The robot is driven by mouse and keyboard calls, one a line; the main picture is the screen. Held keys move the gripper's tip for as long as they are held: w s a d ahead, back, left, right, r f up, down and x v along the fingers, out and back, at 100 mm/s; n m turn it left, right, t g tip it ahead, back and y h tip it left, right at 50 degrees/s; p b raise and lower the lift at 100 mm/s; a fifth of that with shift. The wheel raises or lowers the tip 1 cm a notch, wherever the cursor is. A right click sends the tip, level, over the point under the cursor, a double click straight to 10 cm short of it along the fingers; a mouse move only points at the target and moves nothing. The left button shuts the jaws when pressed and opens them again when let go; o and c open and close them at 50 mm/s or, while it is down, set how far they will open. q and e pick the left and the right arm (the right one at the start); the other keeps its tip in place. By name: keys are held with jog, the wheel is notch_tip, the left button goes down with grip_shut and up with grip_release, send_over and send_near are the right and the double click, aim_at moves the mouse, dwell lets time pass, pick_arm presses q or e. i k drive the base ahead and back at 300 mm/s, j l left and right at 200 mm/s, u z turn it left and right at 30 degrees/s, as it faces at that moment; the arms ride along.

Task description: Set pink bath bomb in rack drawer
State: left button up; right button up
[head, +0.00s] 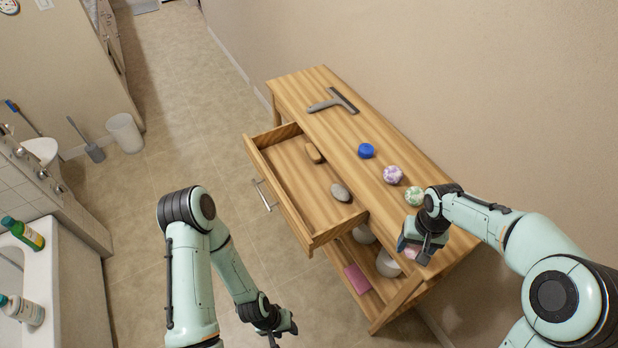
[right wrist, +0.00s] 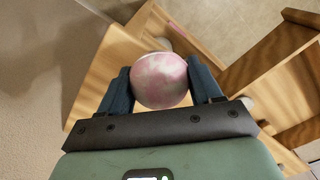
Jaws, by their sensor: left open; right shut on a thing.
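The pink and white bath bomb (right wrist: 160,80) is held between the two fingers of my right gripper (right wrist: 161,88) in the right wrist view. In the head view my right gripper (head: 423,247) is over the near right end of the wooden rack (head: 330,125), mostly hiding the bath bomb. The rack drawer (head: 290,180) is pulled out to the left. A brown brush-like item (head: 314,153) and a grey stone (head: 341,192) lie in it, with bare room between and around them. My left gripper (head: 277,328) is open and empty, low in front of the rack.
On the rack top are a squeegee (head: 334,101), a blue round item (head: 366,151), a purple-white ball (head: 393,174) and a green-white ball (head: 414,196). The lower shelf holds a pink block (head: 357,279) and white containers (head: 387,263).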

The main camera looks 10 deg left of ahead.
aim_at(286, 171)
jog(key=i+j+z, duration=0.15)
jog(key=j, duration=0.2)
jog(key=i+j+z, duration=0.15)
jog(key=j, duration=0.25)
jog(key=i+j+z, duration=0.15)
jog(key=i+j, duration=0.15)
jog(key=j, duration=0.15)
jog(key=i+j+z, duration=0.15)
jog(key=j, duration=0.3)
jog(key=i+j+z, duration=0.15)
jog(key=j, duration=0.3)
jog(key=i+j+z, duration=0.15)
jog(key=j, duration=0.3)
jog(key=j+z, duration=0.15)
jog(key=j, duration=0.3)
